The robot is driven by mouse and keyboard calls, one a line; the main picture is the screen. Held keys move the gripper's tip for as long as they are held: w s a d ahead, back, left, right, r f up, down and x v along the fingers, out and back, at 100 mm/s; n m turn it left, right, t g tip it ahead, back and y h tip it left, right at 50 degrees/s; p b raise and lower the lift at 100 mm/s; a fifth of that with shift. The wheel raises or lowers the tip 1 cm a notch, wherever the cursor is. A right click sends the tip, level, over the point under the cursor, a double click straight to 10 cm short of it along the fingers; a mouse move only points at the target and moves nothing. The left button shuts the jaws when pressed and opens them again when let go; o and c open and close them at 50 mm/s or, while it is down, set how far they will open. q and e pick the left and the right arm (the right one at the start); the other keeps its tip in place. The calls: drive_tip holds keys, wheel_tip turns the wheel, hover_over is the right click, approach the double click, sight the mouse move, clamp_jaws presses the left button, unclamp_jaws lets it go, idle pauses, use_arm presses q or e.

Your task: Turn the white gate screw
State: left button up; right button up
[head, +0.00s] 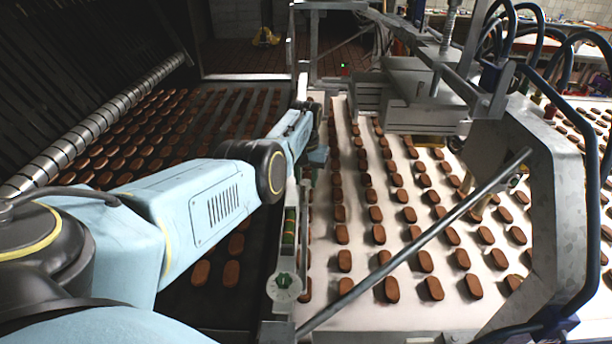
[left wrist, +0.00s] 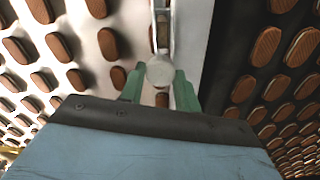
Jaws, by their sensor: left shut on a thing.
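The white gate screw (left wrist: 160,72) shows in the left wrist view as a pale round head on the narrow metal rail. My left gripper (left wrist: 158,85) has its two green fingers on either side of it and is shut on it. In the head view my left arm reaches over the dark belt to the rail, and the gripper (head: 317,154) is small and partly hidden at the far end of the arm. The screw in its grip cannot be made out there. My right gripper is not in view.
A pale round disc (head: 284,283) sits on the rail's near end. Brown biscuits lie in rows on the white belt (head: 325,312) and the dark belt (head: 190,310). A slanted metal bar (head: 420,238) and machine frame (head: 553,170) stand at right.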

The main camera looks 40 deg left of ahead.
sight(305, 182)
use_arm(q)
drive_tip(key=n, duration=0.6)
drive_tip(key=shift+r+p, duration=0.1)
drive_tip(key=shift+p, duration=0.2)
drive_tip(key=n, duration=0.6)
drive_tip(key=shift+a, duration=0.1)
idle(0.3)
drive_tip(key=o, duration=1)
wheel_tip(305, 182, up, 6)
drive_tip(key=p, duration=0.3)
drive_tip(key=shift+s+r, duration=0.1)
drive_tip(key=shift+r, duration=3.55)
